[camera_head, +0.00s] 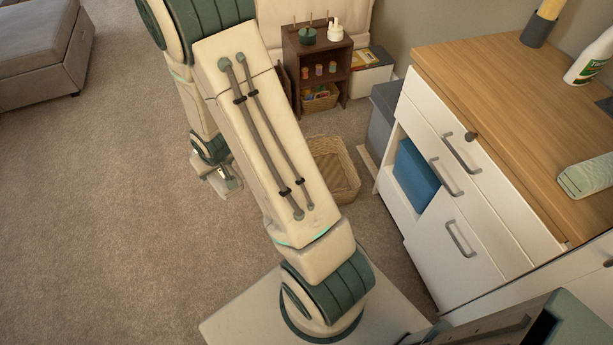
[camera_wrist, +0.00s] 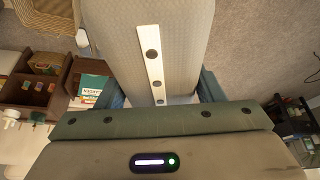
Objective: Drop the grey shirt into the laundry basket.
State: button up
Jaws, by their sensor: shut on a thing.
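The grey shirt (camera_wrist: 190,45) fills the upper middle of the wrist view. It is pale grey textured cloth with a white placket and dark buttons. My gripper (camera_wrist: 160,100) is shut on its near edge, between the two blue-grey fingers. In the head view my arm crosses the middle, and I cannot make out the shirt there. The woven laundry basket (camera_head: 345,180) stands on the carpet right of my arm, which hides its left side. Its visible inside looks empty. A woven corner at the top left of the wrist view (camera_wrist: 38,10) appears to be the same basket.
A wooden-topped white drawer cabinet (camera_head: 470,235) stands right of the basket, with a blue bin (camera_head: 416,175) in its open bay. A small brown shelf (camera_head: 318,65) stands behind the basket. Open carpet lies left, with a grey ottoman (camera_head: 40,50) at the far left.

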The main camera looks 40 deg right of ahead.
aim_at(327, 179)
jog(key=i, duration=3)
jog(key=z, duration=4.75)
jog(key=i, duration=0.45)
jog(key=u, duration=0.05)
